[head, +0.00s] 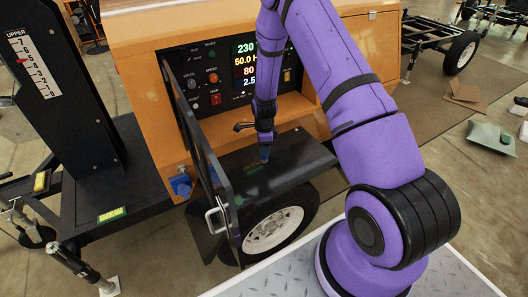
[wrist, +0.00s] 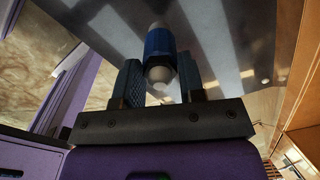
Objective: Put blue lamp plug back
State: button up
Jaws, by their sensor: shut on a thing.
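My gripper (head: 264,145) points down in front of the control panel, above the black fender. It also shows in the wrist view (wrist: 160,82). It is shut on the blue lamp plug (wrist: 158,43), a blue body with pale rounded ends, held between the two fingers. In the head view only a bit of blue (head: 265,154) shows at the fingertips, close over the fender; I cannot tell whether it touches. A blue fitting (head: 181,185) sits low on the orange housing, left of the open panel door. Whether it is a socket is too small to tell.
The open black door (head: 207,150) stands out from the orange housing (head: 145,62), left of my gripper. The black fender (head: 300,160) covers a wheel (head: 273,228) below. The lit control panel (head: 245,65) is behind. A black mast (head: 65,100) stands at left.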

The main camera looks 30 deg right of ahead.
jog(key=shift+w+d, duration=0.15)
jog(key=shift+w, duration=0.15)
jog(key=shift+w+f, duration=0.1)
jog(key=shift+f, duration=1.7)
jog(key=o, duration=1.1)
jog(key=shift+f, duration=0.1)
